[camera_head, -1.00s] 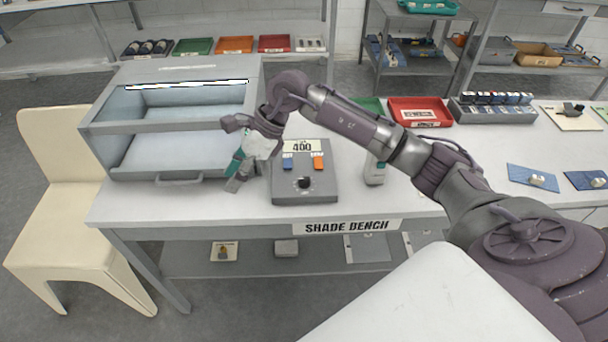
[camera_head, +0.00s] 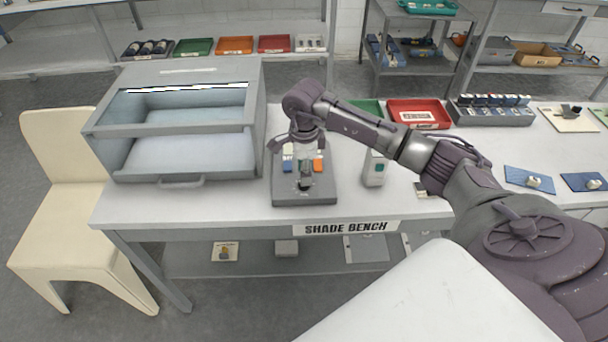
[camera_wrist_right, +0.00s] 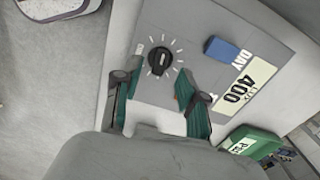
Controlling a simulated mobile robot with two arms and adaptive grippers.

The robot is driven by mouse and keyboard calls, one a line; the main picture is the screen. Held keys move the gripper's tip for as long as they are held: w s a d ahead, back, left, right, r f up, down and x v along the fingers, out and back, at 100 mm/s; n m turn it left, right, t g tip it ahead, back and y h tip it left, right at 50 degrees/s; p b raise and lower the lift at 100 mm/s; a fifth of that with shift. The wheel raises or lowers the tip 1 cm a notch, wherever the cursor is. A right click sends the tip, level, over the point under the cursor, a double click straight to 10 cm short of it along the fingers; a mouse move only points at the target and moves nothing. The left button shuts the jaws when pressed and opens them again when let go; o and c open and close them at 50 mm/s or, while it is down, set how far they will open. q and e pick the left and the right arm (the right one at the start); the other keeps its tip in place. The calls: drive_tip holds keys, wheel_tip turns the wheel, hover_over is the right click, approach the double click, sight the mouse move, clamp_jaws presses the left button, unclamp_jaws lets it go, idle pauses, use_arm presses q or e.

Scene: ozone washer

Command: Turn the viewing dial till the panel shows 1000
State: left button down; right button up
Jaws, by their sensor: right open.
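The grey control box (camera_head: 318,197) sits near the front edge of the bench. Its black viewing dial (camera_wrist_right: 160,60) with white tick marks shows between and just ahead of my right fingertips in the right wrist view. The panel (camera_wrist_right: 240,88) reads 400 LUX there; in the head view my wrist hides it. My right gripper (camera_head: 304,180) points down over the box, and its parted teal-padded fingers (camera_wrist_right: 154,84) hold nothing. I cannot tell whether the fingertips touch the dial's face. My left gripper is not in view.
A blue DAY switch (camera_wrist_right: 222,48) and an orange switch (camera_head: 318,165) are on the box. A grey viewing booth (camera_head: 190,140) stands to the left. Red tray (camera_head: 420,113) is behind.

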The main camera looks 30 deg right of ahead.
drive_tip(key=shift+f, duration=1.55)
drive_tip(key=shift+c, duration=0.2)
clamp_jaws()
